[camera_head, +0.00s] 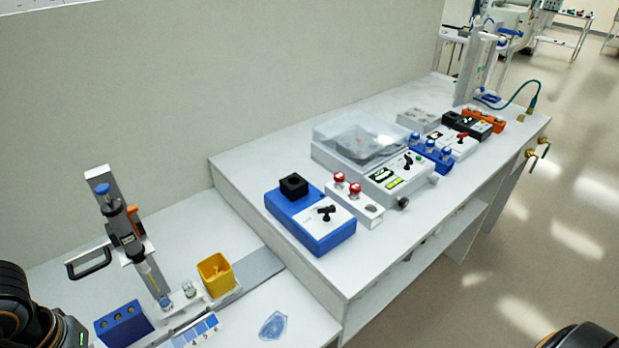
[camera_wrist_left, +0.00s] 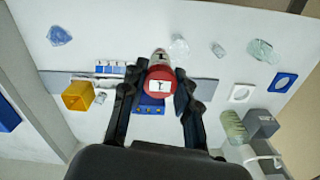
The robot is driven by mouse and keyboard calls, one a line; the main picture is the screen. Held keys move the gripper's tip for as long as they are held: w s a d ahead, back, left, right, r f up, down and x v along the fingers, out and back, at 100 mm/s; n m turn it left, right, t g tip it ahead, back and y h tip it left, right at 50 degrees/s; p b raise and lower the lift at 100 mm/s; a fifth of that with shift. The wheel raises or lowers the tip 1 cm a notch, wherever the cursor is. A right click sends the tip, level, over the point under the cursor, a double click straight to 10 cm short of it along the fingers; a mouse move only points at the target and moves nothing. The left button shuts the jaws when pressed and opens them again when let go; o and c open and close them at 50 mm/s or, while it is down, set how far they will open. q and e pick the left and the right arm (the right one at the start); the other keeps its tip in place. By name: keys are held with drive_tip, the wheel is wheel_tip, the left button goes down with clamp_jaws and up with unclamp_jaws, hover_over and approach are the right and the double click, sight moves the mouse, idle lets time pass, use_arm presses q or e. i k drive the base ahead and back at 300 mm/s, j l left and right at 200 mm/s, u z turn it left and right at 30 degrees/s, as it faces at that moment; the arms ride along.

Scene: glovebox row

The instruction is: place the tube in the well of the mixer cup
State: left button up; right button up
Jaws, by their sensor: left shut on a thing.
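The mixer is a blue box with a white panel and a black knob (camera_head: 326,211). Its black cup (camera_head: 294,185), with a dark well in the top, stands at the back left corner in the head view. In the left wrist view my left gripper (camera_wrist_left: 163,78) is shut on a tube with a red cap (camera_wrist_left: 161,86). I see the tube from its cap end; most of its body is hidden. The mixer cup is not visible in the left wrist view. The left fingers are outside the head view, and so is my right gripper.
Below the held tube is a blue rack (camera_wrist_left: 149,109), at lower left in the head view (camera_head: 124,325). A yellow bin (camera_head: 215,273) and a pipette stand (camera_head: 122,225) are near it.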

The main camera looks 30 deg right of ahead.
sight(294, 192)
drive_tip(key=i+l, duration=0.1)
drive_tip(key=l, duration=0.35)
drive_tip(key=i+l, duration=0.1)
drive_tip(key=l, duration=0.3)
drive_tip(key=i+l, duration=0.1)
drive_tip(key=l, duration=0.35)
drive_tip(key=i+l, duration=0.1)
drive_tip(key=l, duration=0.35)
drive_tip(key=i+l, duration=0.15)
drive_tip(key=l, duration=0.3)
drive_tip(key=i+l, duration=0.1)
drive_tip(key=l, duration=0.3)
drive_tip(key=i+l, duration=0.1)
drive_tip(key=l, duration=0.35)
